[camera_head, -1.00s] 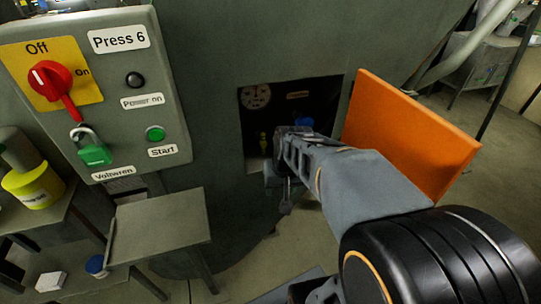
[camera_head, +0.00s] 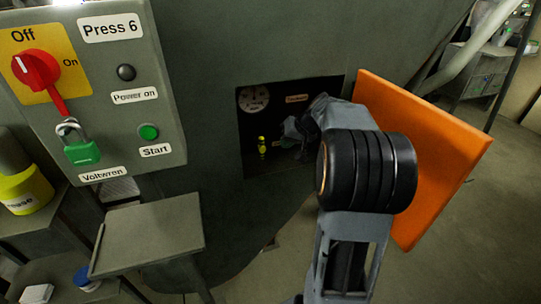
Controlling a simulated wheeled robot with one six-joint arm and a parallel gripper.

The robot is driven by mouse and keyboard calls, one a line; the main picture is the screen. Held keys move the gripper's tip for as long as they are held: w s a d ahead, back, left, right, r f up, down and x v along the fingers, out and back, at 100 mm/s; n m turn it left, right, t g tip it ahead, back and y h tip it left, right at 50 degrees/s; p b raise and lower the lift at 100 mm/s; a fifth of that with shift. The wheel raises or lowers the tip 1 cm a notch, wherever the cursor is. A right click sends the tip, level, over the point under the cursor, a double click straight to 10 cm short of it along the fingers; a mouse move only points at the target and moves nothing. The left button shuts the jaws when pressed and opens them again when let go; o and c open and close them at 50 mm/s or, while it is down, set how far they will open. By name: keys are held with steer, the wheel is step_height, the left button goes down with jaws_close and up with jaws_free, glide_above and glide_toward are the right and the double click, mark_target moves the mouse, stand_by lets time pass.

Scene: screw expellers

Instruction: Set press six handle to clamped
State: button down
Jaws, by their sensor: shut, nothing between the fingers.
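Press 6 has an open square recess (camera_head: 255,172) in its grey-green body. Inside it are a round dial (camera_head: 254,99), a small label (camera_head: 297,98) too small to read, and a small yellow upright part (camera_head: 262,146). I cannot tell whether this part is the handle or how the handle is set. My gripper (camera_head: 293,130) is shut and empty, reaching into the recess just right of the yellow part, apparently apart from it. My wrist and arm hide the right side of the recess.
An orange door (camera_head: 440,150) stands open right of the recess, close beside my arm. The Press 6 control panel (camera_head: 168,98), with a red switch (camera_head: 36,70) and green padlock (camera_head: 80,150), is at left. A small grey table (camera_head: 150,235) stands below it.

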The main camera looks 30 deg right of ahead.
steer(key=shift+f, duration=0.1)
glide_toward(264, 160)
steer(key=x, duration=0.4)
steer(key=shift+w+a+f, duration=0.15)
steer(key=shift+f, duration=0.2)
stand_by(0.3)
